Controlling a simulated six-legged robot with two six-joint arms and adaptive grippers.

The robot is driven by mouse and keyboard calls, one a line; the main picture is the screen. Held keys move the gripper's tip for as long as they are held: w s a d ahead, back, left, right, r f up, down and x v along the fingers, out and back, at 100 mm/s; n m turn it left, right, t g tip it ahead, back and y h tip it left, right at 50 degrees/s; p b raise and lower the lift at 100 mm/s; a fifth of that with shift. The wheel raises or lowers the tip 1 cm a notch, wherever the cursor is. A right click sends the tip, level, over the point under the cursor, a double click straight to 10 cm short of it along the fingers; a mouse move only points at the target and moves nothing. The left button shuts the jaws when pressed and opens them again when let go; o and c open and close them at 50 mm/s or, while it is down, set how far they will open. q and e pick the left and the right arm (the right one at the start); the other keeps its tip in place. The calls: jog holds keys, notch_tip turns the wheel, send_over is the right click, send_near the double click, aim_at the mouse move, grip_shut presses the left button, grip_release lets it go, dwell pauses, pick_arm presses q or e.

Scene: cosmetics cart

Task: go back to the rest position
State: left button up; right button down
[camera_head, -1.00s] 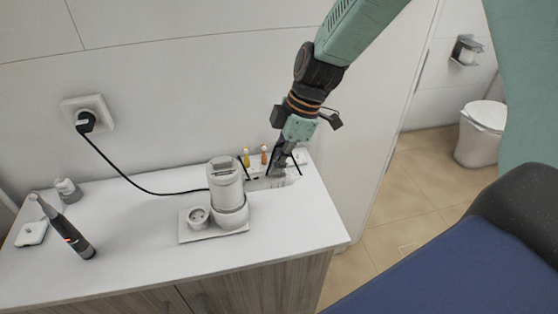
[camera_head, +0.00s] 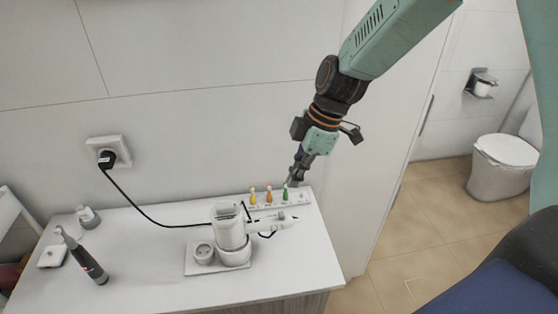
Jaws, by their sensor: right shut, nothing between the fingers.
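My right gripper (camera_head: 292,182) points down at the right end of the white cart top (camera_head: 160,276), its fingers together and empty. Its tips are just above or beside a small green-topped item (camera_head: 285,194) on a narrow white rack (camera_head: 301,198); I cannot tell whether they touch it. My right arm comes down from the upper right. My left gripper is not in view.
Yellow (camera_head: 253,197) and orange (camera_head: 269,195) items share the rack. A white cylindrical device (camera_head: 229,228) stands mid-cart, a pale elongated object (camera_head: 271,224) beside it. A cable runs to the wall socket (camera_head: 108,152).

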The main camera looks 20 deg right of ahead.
jog(key=s+f+m, duration=0.2)
jog(key=s+f, duration=0.1)
jog(key=f, duration=0.2)
jog(key=s+f+m+h, duration=0.1)
jog(key=s+f+m, duration=0.1)
jog(key=s+f, duration=0.2)
jog(key=s+a+f+m+h, duration=0.1)
jog(key=s+f+m, duration=0.2)
jog(key=f, duration=0.3)
jog(key=shift+s+f+g, duration=0.4)
jog(key=shift+s, duration=0.1)
jog(key=s+a+f+m+h, duration=0.1)
jog(key=s+f+m, duration=0.3)
jog(key=s, duration=0.5)
jog(key=s+f+m, duration=0.3)
jog(key=s+m, duration=0.1)
jog(key=s, duration=0.6)
notch_tip(320, 180, down, 24)
jog(key=w+b, duration=0.1)
jog(key=b, duration=2.3)
jog(key=shift+a+r+h, duration=0.15)
jog(key=shift+h, duration=0.15)
